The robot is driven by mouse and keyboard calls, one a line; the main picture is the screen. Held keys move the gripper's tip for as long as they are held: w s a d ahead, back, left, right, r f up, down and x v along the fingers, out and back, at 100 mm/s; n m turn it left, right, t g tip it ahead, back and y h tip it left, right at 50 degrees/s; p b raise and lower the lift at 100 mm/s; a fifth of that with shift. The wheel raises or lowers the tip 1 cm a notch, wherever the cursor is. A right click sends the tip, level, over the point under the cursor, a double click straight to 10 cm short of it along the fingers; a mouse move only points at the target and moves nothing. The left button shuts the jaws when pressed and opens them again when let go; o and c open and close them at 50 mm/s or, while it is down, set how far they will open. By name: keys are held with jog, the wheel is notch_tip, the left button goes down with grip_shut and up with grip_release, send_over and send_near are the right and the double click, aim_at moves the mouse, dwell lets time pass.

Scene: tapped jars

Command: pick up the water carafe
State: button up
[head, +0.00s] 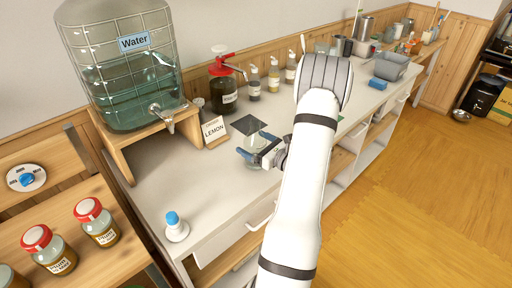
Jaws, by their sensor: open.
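A clear glass carafe (256,133) stands on the white counter, just right of the "LEMON" sign. My gripper (257,151) is at the carafe, with its blue-tipped fingers spread on either side of the glass. The jaws are open. I cannot tell whether either finger touches the glass. The gripper and fingers hide part of the carafe's body.
A large jar labelled "Water" (127,75) with a tap stands on a wooden stand (112,140) at the left. A red-topped jar (222,88) and several pump bottles line the wall. A blue-topped white object (176,228) stands near the front edge.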

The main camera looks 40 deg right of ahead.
jog(key=shift+c, duration=0.6)
jog(key=c, duration=1.3)
